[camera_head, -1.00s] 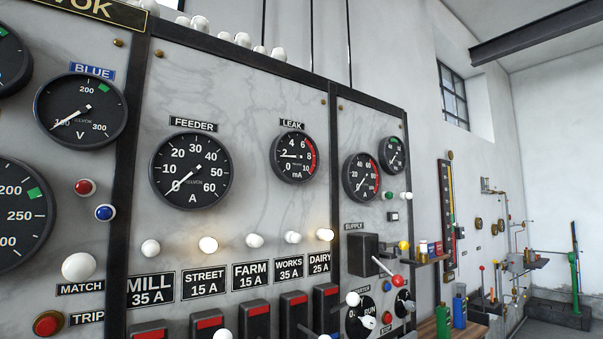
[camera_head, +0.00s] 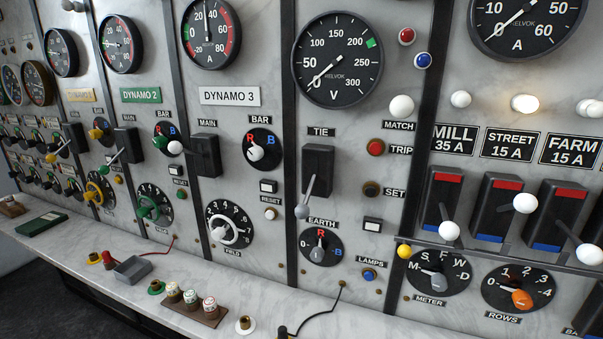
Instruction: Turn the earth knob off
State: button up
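The earth knob (camera_head: 318,252) is a grey knob on a round black dial, under the EARTH label (camera_head: 322,223) in the camera_head view. The dial is marked 0 at left, a red R at top and a blue B at right. The knob appears to point up towards R, but it is small and I cannot be sure. Nothing covers it. My gripper is not in view.
The TIE switch lever (camera_head: 304,207) juts out just above the earth dial. The LAMPS button (camera_head: 369,275) sits to its lower right. Below, a marble ledge (camera_head: 90,262) carries a grey tray (camera_head: 133,269), several small capped pots and a black cable (camera_head: 318,316).

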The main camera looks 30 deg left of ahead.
aim_at(317, 255)
jog(key=u, duration=1.35)
